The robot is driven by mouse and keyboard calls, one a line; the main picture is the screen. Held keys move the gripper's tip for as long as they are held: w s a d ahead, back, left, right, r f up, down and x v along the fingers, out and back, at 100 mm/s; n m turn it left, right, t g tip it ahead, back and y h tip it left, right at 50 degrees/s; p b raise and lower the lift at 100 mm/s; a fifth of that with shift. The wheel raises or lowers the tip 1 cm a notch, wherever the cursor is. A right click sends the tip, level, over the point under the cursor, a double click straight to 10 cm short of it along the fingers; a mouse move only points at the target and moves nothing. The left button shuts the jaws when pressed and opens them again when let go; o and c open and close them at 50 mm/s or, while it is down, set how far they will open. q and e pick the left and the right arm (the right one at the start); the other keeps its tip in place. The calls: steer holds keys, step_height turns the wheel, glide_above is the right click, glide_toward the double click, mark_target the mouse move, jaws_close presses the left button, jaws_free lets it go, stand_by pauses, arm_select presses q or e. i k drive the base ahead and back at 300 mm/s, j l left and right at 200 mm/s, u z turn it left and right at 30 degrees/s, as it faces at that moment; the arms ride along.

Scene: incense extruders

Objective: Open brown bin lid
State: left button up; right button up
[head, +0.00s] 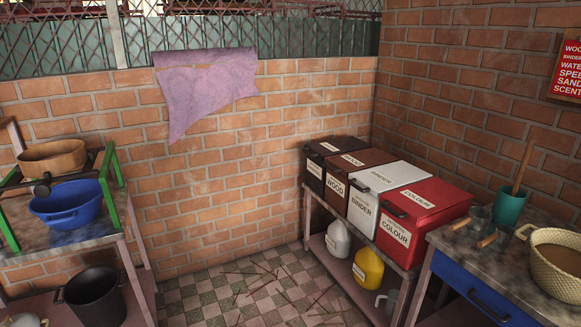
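Several lidded bins stand in a row on a shelf unit in the right half of the head view. The brown bin (334,201) carries a white label reading WOOD on its front. Its brown lid (368,166) lies shut on top, with a label and a dark handle at the front edge. A darker bin (333,146) stands to its left, also shut. The white bin (388,177) labelled BINDER stands to its right, then the red bin (430,200) labelled COLOUR, both shut. Neither of my grippers is in view.
White and yellow jugs (369,267) sit on the shelf below. A table (466,250) with a woven basket (556,265) and green cup (510,207) stands at right. A table with a blue basin (66,205) is at left. The checkered floor between holds scattered sticks.

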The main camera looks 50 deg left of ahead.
mark_target(346, 162)
steer(key=u, duration=1.35)
steer(key=i+j, duration=0.1)
steer(key=i, duration=0.15)
